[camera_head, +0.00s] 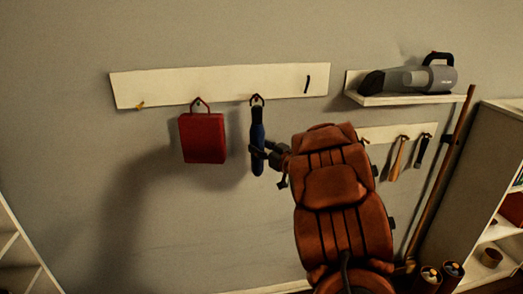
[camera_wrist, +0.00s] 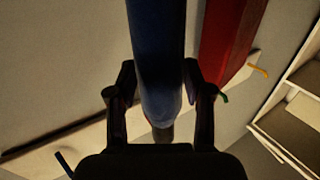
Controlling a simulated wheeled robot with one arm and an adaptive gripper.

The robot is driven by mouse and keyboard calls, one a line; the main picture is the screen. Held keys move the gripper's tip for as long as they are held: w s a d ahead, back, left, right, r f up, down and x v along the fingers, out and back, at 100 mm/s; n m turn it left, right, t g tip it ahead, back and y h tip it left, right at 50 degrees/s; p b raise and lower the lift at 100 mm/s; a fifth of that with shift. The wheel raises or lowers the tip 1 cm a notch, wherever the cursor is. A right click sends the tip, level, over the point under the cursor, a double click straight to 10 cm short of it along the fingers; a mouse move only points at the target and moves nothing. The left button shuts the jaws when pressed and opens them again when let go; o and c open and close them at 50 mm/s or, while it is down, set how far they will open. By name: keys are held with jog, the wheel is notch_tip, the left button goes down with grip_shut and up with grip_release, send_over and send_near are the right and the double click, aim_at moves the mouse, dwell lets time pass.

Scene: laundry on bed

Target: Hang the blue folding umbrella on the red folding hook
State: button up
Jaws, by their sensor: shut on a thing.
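The blue folding umbrella (camera_head: 257,132) hangs upright against the wall below the white hook board (camera_head: 225,88). Its dark loop (camera_head: 257,98) reaches up onto the board, at the third hook place from the left. I cannot tell whether the loop is over a hook there. My gripper (camera_head: 261,151) is shut on the umbrella's lower body, coming from the right. In the wrist view the umbrella (camera_wrist: 158,50) runs between the two fingers (camera_wrist: 160,85). The red hook is not clearly seen; the umbrella and its loop cover that spot.
A red bag (camera_head: 203,139) hangs just left of the umbrella. A yellow hook (camera_head: 140,105) is at the board's left end, and a dark hook (camera_head: 307,84) at its right. A shelf (camera_head: 410,99) with a handheld vacuum (camera_head: 410,80) is to the right.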

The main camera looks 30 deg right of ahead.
jog(key=shift+w+d, duration=0.3)
jog(key=shift+w, duration=0.5)
jog(key=shift+w+d, duration=0.3)
jog(key=shift+w, duration=0.45)
jog(key=shift+w+d+f, duration=0.25)
jog(key=shift+w+f, duration=0.2)
jog(key=shift+w, duration=0.1)
jog(key=shift+f, duration=0.1)
jog(key=o, duration=1.5)
jog(key=s, duration=0.4)
jog(key=s+d, duration=0.1)
jog(key=s, duration=0.7)
jog(key=shift+d, duration=0.3)
jog(key=shift+w, duration=0.1)
